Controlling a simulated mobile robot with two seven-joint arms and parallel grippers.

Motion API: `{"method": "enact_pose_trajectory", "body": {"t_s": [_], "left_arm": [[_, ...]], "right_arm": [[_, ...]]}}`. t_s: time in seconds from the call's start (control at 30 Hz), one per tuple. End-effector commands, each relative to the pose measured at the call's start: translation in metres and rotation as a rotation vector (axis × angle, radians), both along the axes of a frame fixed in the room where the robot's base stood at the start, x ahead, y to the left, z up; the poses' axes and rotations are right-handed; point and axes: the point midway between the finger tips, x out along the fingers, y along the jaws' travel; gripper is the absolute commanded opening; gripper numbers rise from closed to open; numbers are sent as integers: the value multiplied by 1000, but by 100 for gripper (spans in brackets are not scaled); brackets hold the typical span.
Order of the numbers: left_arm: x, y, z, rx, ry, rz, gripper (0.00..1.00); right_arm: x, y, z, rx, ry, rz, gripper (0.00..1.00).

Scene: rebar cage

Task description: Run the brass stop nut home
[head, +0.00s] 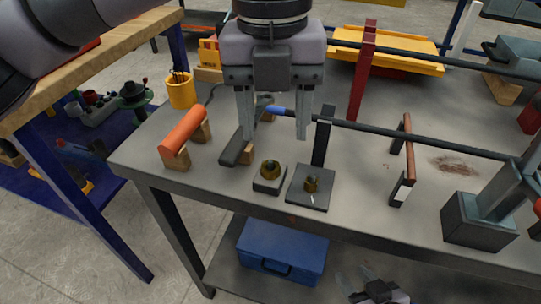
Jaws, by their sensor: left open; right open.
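My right gripper (354,274) is low at the bottom edge, in front of the bench, open and empty.
A dark upright post (322,138) stands behind the plate, near a long dark bar (420,138). An orange cylinder (183,131) on wooden blocks and a dark grey tool (233,148) lie left. A brown-handled frame (407,150) and grey clamp stand (468,220) are right. A blue toolbox (282,245) sits below.

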Motion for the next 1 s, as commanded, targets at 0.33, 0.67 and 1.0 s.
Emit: {"method": "enact_pose_trajectory", "body": {"t_s": [0.33,0.67,1.0], "left_arm": [[4,6,-37,34,-27,22,54],[4,5,-68,31,-28,21,54],[4,5,-69,30,-28,20,25]], "right_arm": [[1,5,-3,2,-9,10,43],[3,13,4,11,-31,27,43],[4,12,4,11,-33,25,43]]}}
